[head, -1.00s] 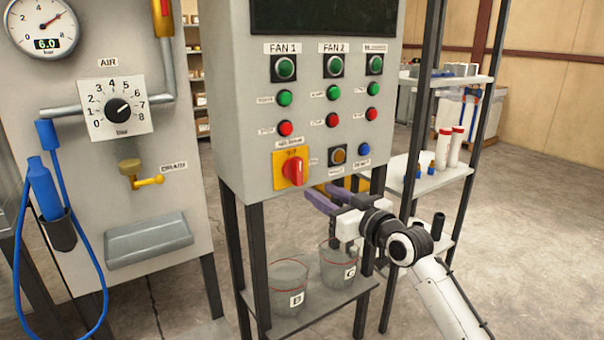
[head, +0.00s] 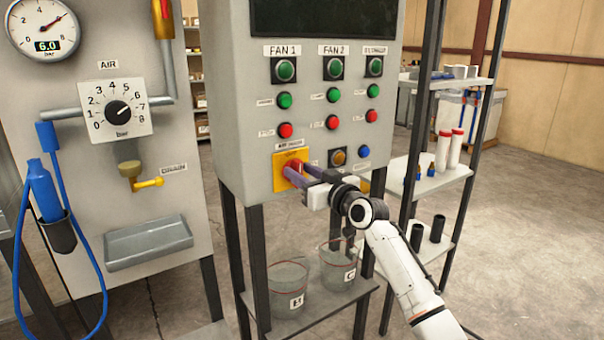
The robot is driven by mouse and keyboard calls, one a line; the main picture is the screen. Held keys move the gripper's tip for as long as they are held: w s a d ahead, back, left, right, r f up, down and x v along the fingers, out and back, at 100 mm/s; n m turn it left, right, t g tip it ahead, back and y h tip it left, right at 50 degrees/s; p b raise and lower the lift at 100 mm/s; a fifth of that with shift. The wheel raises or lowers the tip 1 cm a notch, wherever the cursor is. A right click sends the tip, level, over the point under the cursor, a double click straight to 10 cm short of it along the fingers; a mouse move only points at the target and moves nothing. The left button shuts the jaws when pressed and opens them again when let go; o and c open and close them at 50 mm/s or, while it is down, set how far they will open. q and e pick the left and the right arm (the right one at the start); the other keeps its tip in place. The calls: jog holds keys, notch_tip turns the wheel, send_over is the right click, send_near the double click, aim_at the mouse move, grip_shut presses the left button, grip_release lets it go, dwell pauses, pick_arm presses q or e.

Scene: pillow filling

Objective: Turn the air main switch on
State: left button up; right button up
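The main switch is a red knob (head: 293,168) on a yellow plate (head: 279,178), low on the left of the grey control box's front. A small label above it seems to begin with "AIR". My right gripper (head: 298,175) has its purple fingertips at the knob, seemingly one on either side. They hide much of the knob, so I cannot tell how it is turned or whether the fingers press on it. My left gripper is not in view.
The control box (head: 235,100) carries green and red buttons, with an amber one (head: 338,157) and a blue one (head: 364,152) near my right gripper. Buckets B (head: 287,288) and C (head: 337,268) stand below. A shelf rack (head: 449,180) stands right of my arm.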

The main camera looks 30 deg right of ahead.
grip_shut()
